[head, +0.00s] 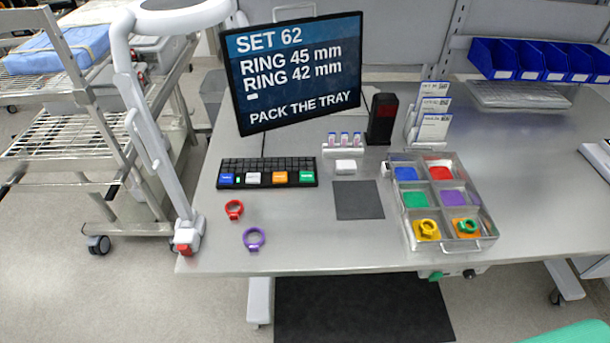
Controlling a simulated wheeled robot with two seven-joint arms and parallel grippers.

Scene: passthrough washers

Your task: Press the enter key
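A black keyboard (268,165) lies on the table below the monitor. The monitor (295,72) reads "SET 62, RING 45 mm, RING 42 mm, PACK THE TRAY". Neither of my grippers is in view, and nothing touches the keyboard.
A red ring (234,209) and a purple ring (254,239) lie in front of the keyboard. A compartment tray (408,238) at right holds a yellow ring (427,229) and a green ring (467,226). A white lamp arm (150,130) rises at the table's left edge.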

